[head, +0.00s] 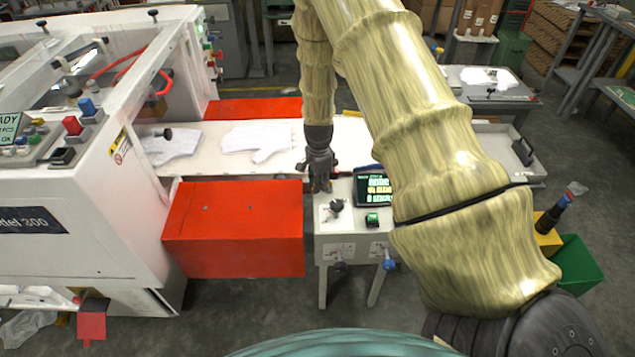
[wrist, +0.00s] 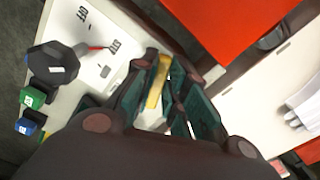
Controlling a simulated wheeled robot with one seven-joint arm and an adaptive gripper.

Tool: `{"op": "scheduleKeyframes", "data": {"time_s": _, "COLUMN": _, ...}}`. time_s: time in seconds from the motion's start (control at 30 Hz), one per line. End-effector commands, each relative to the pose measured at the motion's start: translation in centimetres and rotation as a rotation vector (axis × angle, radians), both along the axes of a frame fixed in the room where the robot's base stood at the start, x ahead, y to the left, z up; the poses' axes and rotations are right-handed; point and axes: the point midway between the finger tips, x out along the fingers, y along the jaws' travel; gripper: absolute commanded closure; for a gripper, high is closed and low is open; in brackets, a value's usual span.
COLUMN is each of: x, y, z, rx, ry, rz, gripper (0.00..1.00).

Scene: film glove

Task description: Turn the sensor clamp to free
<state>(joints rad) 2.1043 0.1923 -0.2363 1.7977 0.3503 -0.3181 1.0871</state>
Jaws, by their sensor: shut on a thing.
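My gripper (head: 321,182) points down at the back left of the small white console (head: 330,248), beside the conveyor. In the wrist view, the fingers of my gripper (wrist: 168,100) are closed about a narrow yellow piece (wrist: 158,82), which appears to be the sensor clamp. Its lower part is hidden by the fingers. Its marked positions cannot be read. In the head view the clamp is hidden behind my gripper.
A dark knob (head: 336,206), a green button (head: 372,219) and a lit display (head: 374,187) sit on the console near my gripper. The red box (head: 235,228) stands close on the left. White gloves (head: 257,142) lie on the conveyor (head: 212,163) behind.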

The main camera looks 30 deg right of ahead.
Motion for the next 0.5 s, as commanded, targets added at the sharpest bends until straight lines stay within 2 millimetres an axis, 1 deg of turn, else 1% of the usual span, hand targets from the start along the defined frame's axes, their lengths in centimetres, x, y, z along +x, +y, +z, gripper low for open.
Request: {"op": "scheduleKeyframes", "data": {"time_s": 0.5, "x": -1.8, "y": -0.3, "z": 0.1, "rx": -0.002, "ry": -0.004, "rz": 0.491, "gripper": 1.0}}
